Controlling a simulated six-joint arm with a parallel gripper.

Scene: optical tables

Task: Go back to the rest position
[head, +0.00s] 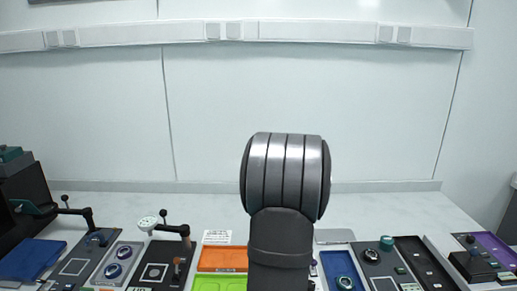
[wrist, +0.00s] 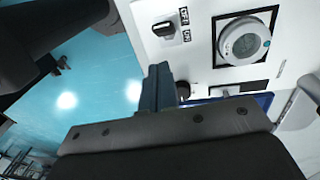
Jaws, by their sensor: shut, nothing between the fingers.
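My gripper (wrist: 157,82) shows in the wrist view with its fingers together and nothing held between them. It is in front of a white panel (wrist: 200,70), near its lower left edge; I cannot tell whether it touches the panel. In the head view my own arm stands upright in the middle and the gripper cannot be made out there.
The white panel bears a black knob (wrist: 163,28) and a round dial (wrist: 243,42). The bench holds an orange tray (head: 222,259), a green tray (head: 220,284), a blue box (head: 32,259) and a black tray (head: 424,262). The back bench strip (head: 130,205) is clear.

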